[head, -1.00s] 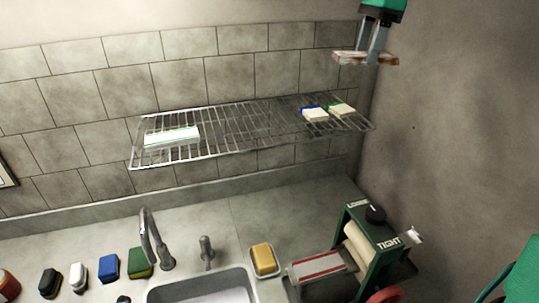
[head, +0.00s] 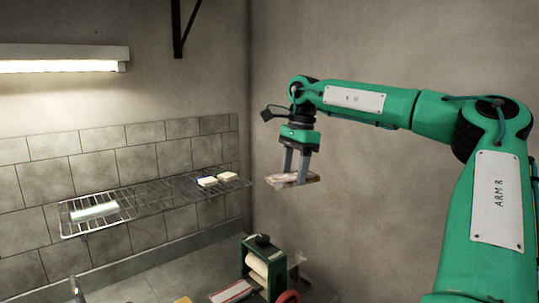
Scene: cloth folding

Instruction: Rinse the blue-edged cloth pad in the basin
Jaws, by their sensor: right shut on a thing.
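A small pale pad with a blue edge (head: 206,181) lies on the right part of the wire rack (head: 150,198), beside a pale pad with a green edge (head: 227,176). My right gripper (head: 294,180) is shut on a flat pale pad with brownish-red edges (head: 305,179) and holds it in the air, to the right of the rack and above the counter. Its fingers point down. The basin is out of view below the picture. My left gripper is not in view.
A white green-striped cloth (head: 95,212) lies on the rack's left part. Below stands a green roller wringer (head: 257,267) with a red-striped cloth (head: 233,291) in front. A tap (head: 76,289) and a yellow sponge (head: 183,300) show at the bottom edge.

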